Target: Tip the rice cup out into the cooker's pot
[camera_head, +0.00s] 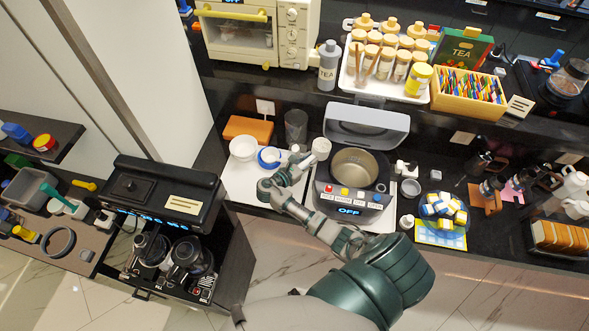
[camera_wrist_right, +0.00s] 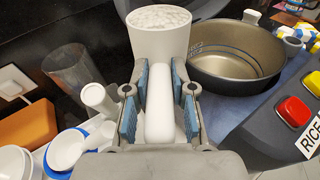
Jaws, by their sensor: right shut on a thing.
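The white rice cup (camera_head: 320,149) is upright, just left of the cooker's pot opening in the head view. In the wrist view the cup (camera_wrist_right: 159,45) shows white rice filling it near the rim. My right gripper (camera_head: 301,163) is shut on the cup's handle; in the wrist view its blue pads (camera_wrist_right: 158,100) sit on both sides of the white handle. The rice cooker (camera_head: 323,198) has its lid (camera_head: 366,124) open. Its metal pot (camera_head: 354,166) sits inside; the pot (camera_wrist_right: 235,62) is right of the cup in the wrist view, and no rice shows in it. My left gripper is not in view.
White bowls (camera_head: 243,148) and a blue-rimmed bowl (camera_head: 269,157) stand left of the cooker. A dark tumbler (camera_head: 296,125) and an orange box (camera_head: 248,129) are behind them. Right of the cooker are small white containers (camera_head: 410,188) and a pile of blue, yellow and white pieces (camera_head: 443,208).

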